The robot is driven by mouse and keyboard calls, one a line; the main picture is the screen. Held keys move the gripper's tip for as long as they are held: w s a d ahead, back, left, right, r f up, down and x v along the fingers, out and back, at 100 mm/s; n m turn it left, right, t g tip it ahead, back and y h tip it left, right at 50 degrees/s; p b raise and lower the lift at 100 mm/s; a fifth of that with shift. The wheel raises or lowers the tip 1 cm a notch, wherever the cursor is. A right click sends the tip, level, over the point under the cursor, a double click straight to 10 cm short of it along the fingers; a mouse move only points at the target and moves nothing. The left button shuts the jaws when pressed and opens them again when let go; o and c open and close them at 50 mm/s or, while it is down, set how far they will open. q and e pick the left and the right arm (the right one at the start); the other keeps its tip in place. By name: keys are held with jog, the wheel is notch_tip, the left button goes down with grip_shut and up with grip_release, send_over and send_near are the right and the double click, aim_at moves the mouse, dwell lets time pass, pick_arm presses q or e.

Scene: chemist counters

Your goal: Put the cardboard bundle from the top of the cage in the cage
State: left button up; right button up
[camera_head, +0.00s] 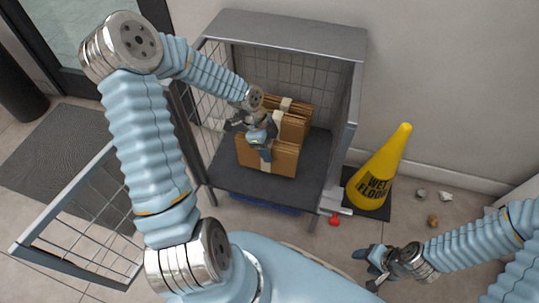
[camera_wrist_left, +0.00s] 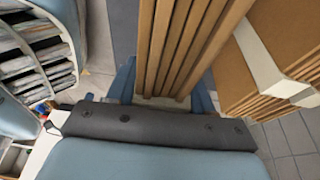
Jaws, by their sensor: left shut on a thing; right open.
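The cage (camera_head: 268,190) is a grey wire-mesh roll cage, open at the front, with a dark base. My left arm reaches into it. My left gripper (camera_head: 263,148) is shut on a brown cardboard bundle (camera_head: 281,162) with a pale band. In the left wrist view, the bundle's layered edges (camera_wrist_left: 182,45) sit between the two blue fingers (camera_wrist_left: 160,92). The held bundle is inside the cage over the base's front part; I cannot tell whether it touches the base. My right gripper (camera_head: 372,267) is open and empty, outside the cage at lower right.
More banded cardboard bundles (camera_head: 297,127) stand in the cage just behind the held one. The cage's top (camera_head: 285,32) is bare. Its mesh gate (camera_head: 80,225) hangs open at left. A yellow wet-floor cone (camera_head: 380,172) and small litter (camera_head: 433,220) are to the right.

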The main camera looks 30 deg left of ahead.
pick_arm(q)
jog(key=shift+w+a+f, duration=0.1)
jog(key=shift+w+f, duration=0.1)
jog(key=shift+f, duration=0.05)
jog(key=shift+w+a+f+b, duration=0.1)
jog(key=shift+w+f+b, duration=0.15)
jog(key=shift+f, duration=0.7)
jog(key=shift+w+f+b, duration=0.1)
jog(key=shift+f+b, duration=0.1)
jog(key=shift+f, duration=0.7)
jog(key=shift+f, duration=0.1)
jog(key=o, duration=1.4)
jog(key=shift+c, duration=0.2)
jog(key=shift+r, duration=0.3)
jog(key=p+v, duration=0.3)
jog(key=v, duration=0.8)
jog(key=shift+a+r, duration=0.1)
jog(key=shift+r, duration=0.2)
